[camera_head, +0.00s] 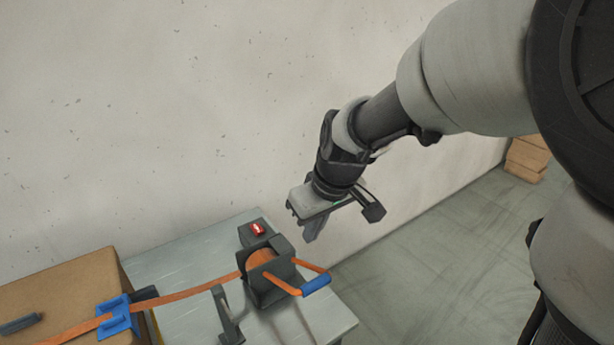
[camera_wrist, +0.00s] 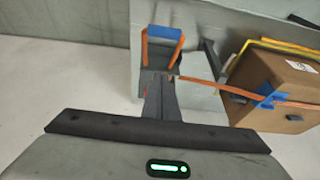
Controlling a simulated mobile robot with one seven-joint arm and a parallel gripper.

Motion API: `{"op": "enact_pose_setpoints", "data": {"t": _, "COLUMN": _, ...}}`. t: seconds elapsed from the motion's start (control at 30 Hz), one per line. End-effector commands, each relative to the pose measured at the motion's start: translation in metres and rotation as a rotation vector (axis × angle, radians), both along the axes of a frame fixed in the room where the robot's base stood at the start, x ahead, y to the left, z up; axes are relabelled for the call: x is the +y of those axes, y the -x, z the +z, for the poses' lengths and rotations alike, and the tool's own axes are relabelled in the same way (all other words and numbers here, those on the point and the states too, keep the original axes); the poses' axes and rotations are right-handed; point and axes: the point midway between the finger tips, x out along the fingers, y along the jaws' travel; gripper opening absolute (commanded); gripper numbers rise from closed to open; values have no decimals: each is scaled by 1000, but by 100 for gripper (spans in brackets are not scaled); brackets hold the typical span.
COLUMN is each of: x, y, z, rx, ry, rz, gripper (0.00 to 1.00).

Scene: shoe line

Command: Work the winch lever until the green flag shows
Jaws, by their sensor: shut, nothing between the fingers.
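The winch (camera_head: 268,277) is a dark block on a grey table, with an orange strap (camera_head: 190,291) running from it to the left. Its lever has orange arms and a blue grip (camera_head: 316,285), and sticks out to the right, low over the table edge. In the wrist view the blue grip (camera_wrist: 165,32) shows beyond my fingers. A red indicator (camera_head: 257,229) shows on top of the winch housing; no green flag is visible. My gripper (camera_head: 310,236) is shut and empty, above and to the right of the winch, apart from the lever.
A brown box (camera_head: 60,283) stands at the left, with the strap over it and a blue corner piece (camera_head: 118,318) at its edge. A dark bracket (camera_head: 227,318) stands on the table (camera_head: 180,256) near the strap. A plain wall lies behind; floor is open at right.

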Motion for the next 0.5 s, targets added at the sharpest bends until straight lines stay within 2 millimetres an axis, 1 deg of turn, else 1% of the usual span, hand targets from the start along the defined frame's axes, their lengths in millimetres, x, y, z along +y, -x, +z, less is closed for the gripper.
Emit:
{"op": "enact_pose_setpoints", "data": {"t": 0.27, "x": 0, "y": -1, "z": -3, "rx": 0, "ry": 0, "rz": 0, "gripper": 0}}
{"op": "enact_pose_setpoints", "data": {"t": 0.37, "x": 2, "y": -3, "z": -13, "rx": 3, "ry": 0, "rz": 2, "gripper": 0}}
{"op": "enact_pose_setpoints", "data": {"t": 0.5, "x": 7, "y": -9, "z": -36, "rx": 6, "ry": 0, "rz": 1, "gripper": 0}}
